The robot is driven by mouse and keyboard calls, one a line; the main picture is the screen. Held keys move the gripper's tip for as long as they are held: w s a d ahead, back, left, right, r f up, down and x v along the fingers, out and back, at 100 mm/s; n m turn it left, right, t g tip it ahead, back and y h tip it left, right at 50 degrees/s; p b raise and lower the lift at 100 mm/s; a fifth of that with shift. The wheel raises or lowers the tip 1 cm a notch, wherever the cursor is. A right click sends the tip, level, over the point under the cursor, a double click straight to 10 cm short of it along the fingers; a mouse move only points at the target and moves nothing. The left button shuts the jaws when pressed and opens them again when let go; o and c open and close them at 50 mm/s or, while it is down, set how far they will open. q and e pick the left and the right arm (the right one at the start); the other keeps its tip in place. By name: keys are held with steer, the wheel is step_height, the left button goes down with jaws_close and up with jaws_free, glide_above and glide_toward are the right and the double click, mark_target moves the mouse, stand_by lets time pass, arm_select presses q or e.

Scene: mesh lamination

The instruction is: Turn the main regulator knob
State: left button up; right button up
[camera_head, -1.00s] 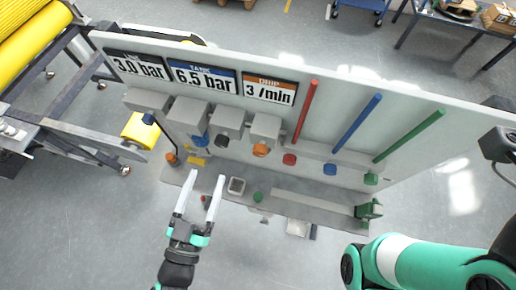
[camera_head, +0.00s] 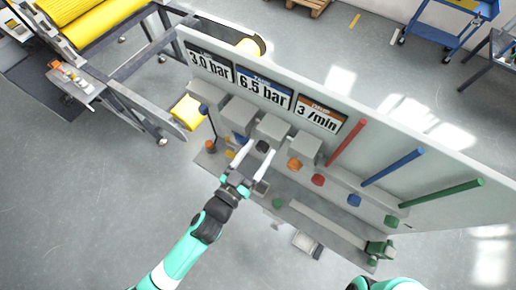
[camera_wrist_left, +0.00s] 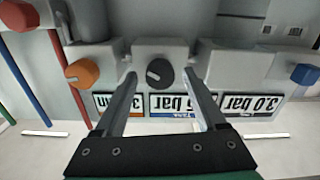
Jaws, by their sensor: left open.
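A round black knob (camera_head: 263,146) with a pale pointer mark sits on one of the grey boxes along the panel. It shows clearly in the left wrist view (camera_wrist_left: 160,73), with its pointer slanted. I cannot read a label naming it the main regulator. My left gripper (camera_head: 260,149) is open, its two white fingers pointing at the panel. In the left wrist view the fingertips (camera_wrist_left: 161,80) lie on either side of the black knob, apparently without gripping it; contact cannot be told. My right gripper is out of view.
An orange knob (camera_head: 294,164) and a blue knob (camera_wrist_left: 303,73) sit on nearby boxes. The panel (camera_head: 437,160) carries display signs (camera_head: 264,90) and red, blue and green bars. A shelf (camera_head: 320,225) runs below. Open floor lies in front.

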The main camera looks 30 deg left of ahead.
arm_select(q)
steer(key=shift+w, duration=0.1)
jaws_close()
stand_by(0.3)
steer(key=m, duration=0.5)
steer(key=shift+m, duration=0.3)
steer(key=m+p, duration=0.1)
steer(key=m, duration=0.4)
steer(key=shift+d+m, duration=0.1)
steer(key=shift+m, duration=0.2)
stand_by(0.3)
jaws_free()
